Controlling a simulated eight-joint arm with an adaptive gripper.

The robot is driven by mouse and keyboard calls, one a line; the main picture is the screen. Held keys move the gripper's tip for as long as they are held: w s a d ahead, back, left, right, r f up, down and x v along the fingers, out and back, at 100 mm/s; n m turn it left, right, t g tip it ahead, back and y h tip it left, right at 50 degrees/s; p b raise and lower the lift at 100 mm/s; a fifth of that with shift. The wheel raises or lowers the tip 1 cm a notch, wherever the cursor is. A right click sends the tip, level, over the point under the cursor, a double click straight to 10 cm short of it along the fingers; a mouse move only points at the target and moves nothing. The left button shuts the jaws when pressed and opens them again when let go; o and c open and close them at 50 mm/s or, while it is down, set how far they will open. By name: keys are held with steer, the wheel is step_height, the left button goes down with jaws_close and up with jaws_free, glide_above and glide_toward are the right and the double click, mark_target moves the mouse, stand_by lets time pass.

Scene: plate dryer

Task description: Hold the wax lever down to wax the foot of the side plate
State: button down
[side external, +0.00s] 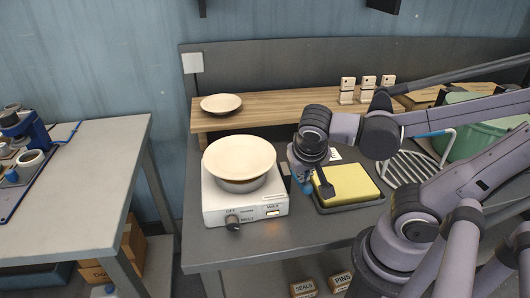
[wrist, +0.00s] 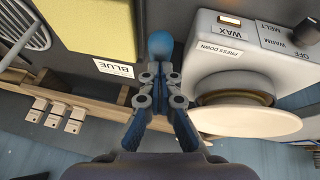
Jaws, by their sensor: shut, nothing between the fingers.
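The white waxer (side external: 243,205) stands on the grey bench with a knob marked OFF, WARM and MELT and a WAX light. It also shows in the wrist view (wrist: 262,58), with a PRESS DOWN label. The cream side plate (side external: 240,157) sits on the round pot on top of it; its rim shows in the wrist view (wrist: 245,122). A small dark piece (side external: 284,172) stands at the waxer's right side; I cannot tell whether it is the wax lever. My gripper (wrist: 160,46) is shut and empty, its blue tips just beside the waxer. I cannot tell whether it touches anything.
A yellow pad (side external: 348,185) in a dark tray lies right of my gripper. A wooden shelf (side external: 275,112) behind holds another plate (side external: 221,103) and several small wooden blocks. A wire rack (side external: 410,168) and green tub (side external: 468,148) are farther right.

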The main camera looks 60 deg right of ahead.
steer(key=shift+s+a+f, duration=0.1)
steer(key=shift+s+a+f+t+h, duration=0.2)
steer(key=shift+f+t+h, duration=0.1)
steer(key=shift+f, duration=0.15)
steer(key=shift+s+a+f+t+h, duration=0.1)
steer(key=shift+a+f+t+h, duration=0.05)
steer(key=shift+f+t+h, duration=0.2)
steer(key=shift+s+a+f, duration=0.2)
steer(key=shift+f, duration=0.55)
steer(key=shift+s+a+f, duration=0.2)
steer(key=shift+f, duration=0.55)
steer(key=shift+s+a+f, duration=0.1)
steer(key=shift+f, duration=0.7)
steer(key=shift+s+a+f, duration=0.1)
steer(key=shift+f, duration=0.8)
steer(key=s+a+f+v, duration=0.1)
steer(key=v, duration=1.1)
steer(key=shift+s+a, duration=0.3)
steer(key=shift+a, duration=0.3)
steer(key=shift+f, duration=0.1)
